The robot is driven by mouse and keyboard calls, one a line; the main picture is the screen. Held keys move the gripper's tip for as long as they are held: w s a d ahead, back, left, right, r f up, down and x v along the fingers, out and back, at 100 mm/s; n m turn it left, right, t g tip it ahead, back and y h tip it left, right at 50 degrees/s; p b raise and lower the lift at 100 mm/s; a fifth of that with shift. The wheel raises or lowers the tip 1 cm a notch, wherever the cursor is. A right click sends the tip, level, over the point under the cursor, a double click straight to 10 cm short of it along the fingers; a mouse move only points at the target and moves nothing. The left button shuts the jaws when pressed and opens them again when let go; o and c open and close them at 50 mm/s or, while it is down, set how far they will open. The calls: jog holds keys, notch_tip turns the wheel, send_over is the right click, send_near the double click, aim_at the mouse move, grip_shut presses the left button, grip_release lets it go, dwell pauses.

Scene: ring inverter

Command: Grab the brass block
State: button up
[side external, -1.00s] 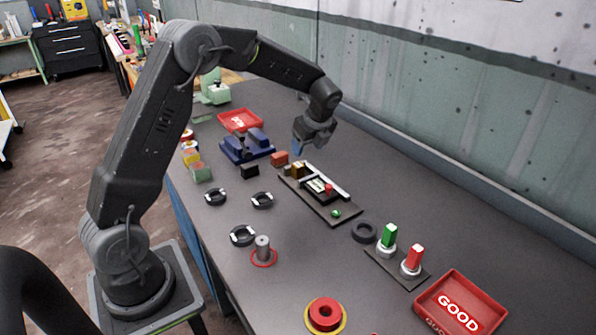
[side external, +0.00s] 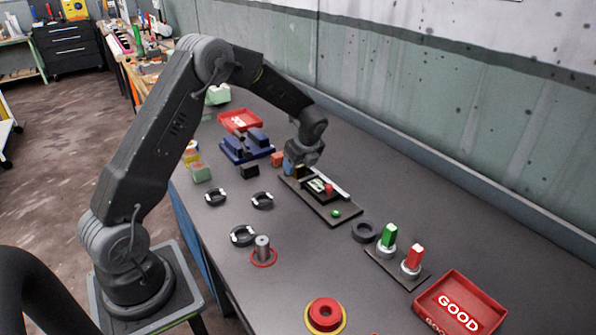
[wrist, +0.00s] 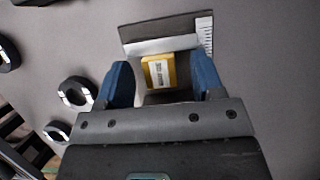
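The brass block (wrist: 158,71) is yellow with a pale label on its top. The fingers are open. In the side external view my gripper (side external: 297,168) is low over the left end of a dark fixture plate (side external: 318,208), and the block is mostly hidden behind it. I cannot tell the exact height of the fingertips.
A ruler strip (wrist: 207,34) lies beside the block. An orange block (side external: 277,159), a black block (side external: 250,171) and a blue vise (side external: 240,150) stand to the left. Several black rings (side external: 262,201) lie nearer. A red GOOD tray (side external: 460,304) is at right.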

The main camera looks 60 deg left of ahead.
grip_shut()
dwell(0.3)
jog(key=shift+r, duration=0.1)
